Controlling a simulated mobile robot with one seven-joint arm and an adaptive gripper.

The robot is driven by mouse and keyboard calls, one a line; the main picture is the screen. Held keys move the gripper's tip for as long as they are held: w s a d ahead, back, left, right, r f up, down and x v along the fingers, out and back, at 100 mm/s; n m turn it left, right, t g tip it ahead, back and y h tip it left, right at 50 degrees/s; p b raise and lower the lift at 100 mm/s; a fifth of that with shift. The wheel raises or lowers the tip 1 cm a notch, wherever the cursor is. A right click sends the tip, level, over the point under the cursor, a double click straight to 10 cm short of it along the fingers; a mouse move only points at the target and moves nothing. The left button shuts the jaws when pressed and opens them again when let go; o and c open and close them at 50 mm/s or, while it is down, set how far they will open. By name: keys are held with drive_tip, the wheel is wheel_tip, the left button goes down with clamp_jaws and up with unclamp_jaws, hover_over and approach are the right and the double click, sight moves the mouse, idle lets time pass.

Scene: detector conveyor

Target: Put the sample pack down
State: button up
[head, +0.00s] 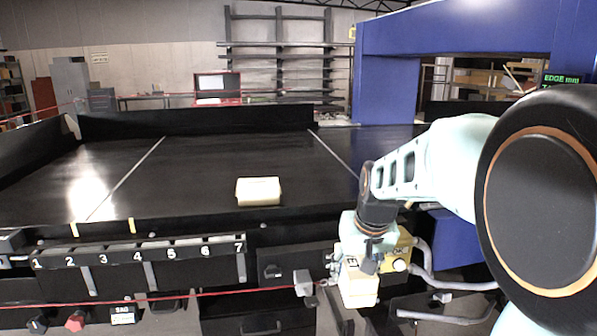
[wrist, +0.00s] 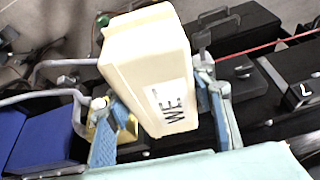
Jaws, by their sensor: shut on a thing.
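A cream box-shaped pack (wrist: 150,60) is held between the two blue fingers of my gripper (wrist: 163,100) in the wrist view. A white label on it shows dark letters that begin "WE". In the head view the held pack (head: 359,290) hangs below my gripper (head: 358,262), in front of the conveyor's front side and apart from the belt. A second cream pack (head: 258,191) lies on the black conveyor belt (head: 200,170), near its front edge and left of my gripper. I cannot tell from the frames whether it bears a label.
A rail with slots numbered 1 to 7 (head: 140,252) runs along the conveyor's front. A red cord (head: 150,298) passes below it. A blue portal frame (head: 385,75) stands at the back right. Grey bent tubes (head: 430,280) are right of my gripper. Much of the belt is bare.

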drive_tip(key=s+f, duration=0.4)
drive_tip(key=f, duration=0.4)
drive_tip(key=s+d+f+m, duration=0.1)
drive_tip(key=s+f, duration=0.3)
drive_tip(key=f, duration=0.4)
drive_tip(key=shift+d, duration=0.15)
